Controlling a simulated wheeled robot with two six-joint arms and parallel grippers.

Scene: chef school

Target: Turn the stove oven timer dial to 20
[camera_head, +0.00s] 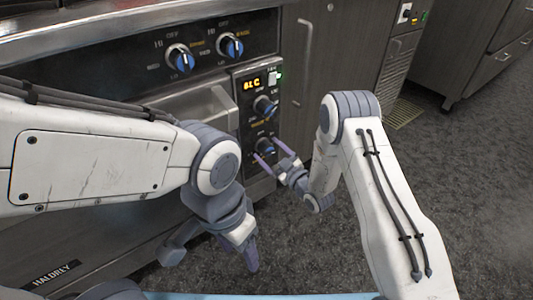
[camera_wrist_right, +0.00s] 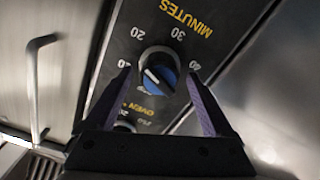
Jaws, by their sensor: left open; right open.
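The oven timer dial (camera_head: 265,146) is the lower knob on the stove's narrow right-hand panel. In the right wrist view the blue-faced dial (camera_wrist_right: 160,72) has a slanting white pointer line, with numbers and the word MINUTES around it. I cannot read surely which number the line marks. My right gripper (camera_head: 266,150) is open, its purple fingers on either side of the dial; the fingers also show in the wrist view (camera_wrist_right: 160,76). I cannot tell whether they touch it. My left gripper (camera_head: 250,255) is open and empty, low in front of the oven, away from the dial.
Another knob (camera_head: 265,106) and a lit display (camera_head: 252,84) sit above the timer dial. Two blue burner knobs (camera_head: 180,58) are on the upper-left panel. The oven door handle (camera_head: 222,98) lies behind my left arm. Open floor (camera_head: 470,190) is at the right.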

